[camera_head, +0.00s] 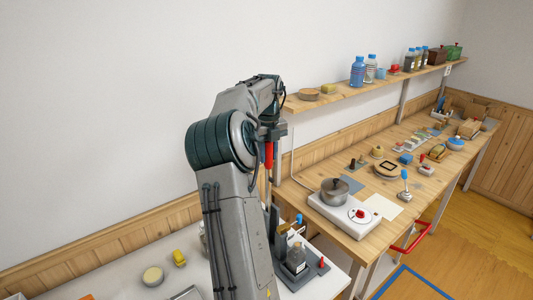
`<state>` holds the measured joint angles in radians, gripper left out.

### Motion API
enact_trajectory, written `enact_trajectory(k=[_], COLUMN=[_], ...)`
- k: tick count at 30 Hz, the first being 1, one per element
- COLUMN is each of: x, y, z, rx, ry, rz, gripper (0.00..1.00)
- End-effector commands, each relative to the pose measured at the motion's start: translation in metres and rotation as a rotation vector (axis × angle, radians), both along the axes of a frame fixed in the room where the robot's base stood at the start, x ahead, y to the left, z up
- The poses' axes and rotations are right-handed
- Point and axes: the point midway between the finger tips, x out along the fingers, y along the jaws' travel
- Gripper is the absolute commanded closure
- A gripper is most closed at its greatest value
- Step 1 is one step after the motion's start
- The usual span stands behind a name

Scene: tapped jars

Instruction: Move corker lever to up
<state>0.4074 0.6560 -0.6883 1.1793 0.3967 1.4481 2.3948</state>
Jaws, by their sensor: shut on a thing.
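The corker (277,222) stands on the light table at the bottom centre, with a dark column and base partly hidden behind my arm. A small bottle (296,260) stands on its base. The corker lever (268,156) has a red grip and appears to point nearly straight up, with a thin rod below it. My gripper (269,138) is at the top of the red grip and appears shut on it. The fingertips are small and partly hidden by my wrist, and the lever's lower end is hidden.
A wall shelf (345,94) with bottles and boxes runs close to the right of my wrist. Below it a wooden workbench (360,246) holds a pot (334,192) on a white hotplate (343,214). A yellow item (179,257) and a round jar (153,276) stand at lower left.

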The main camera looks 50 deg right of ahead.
Motion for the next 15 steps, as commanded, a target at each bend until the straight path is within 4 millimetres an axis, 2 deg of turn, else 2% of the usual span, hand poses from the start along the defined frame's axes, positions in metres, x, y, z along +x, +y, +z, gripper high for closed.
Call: enact_trajectory(k=[11,12,14,15], x=[0.0037,0.0038,0.004,0.0037], y=[0.0019,0.002,0.002,0.002], z=[0.0005,0.0005,0.0005,0.0005], rx=[-0.003,-0.003,-0.003,-0.003], ry=[0.001,0.001,0.001,0.001], rz=[0.008,0.008,0.009,0.008], gripper=[1.0,0.71,0.54,0.51])
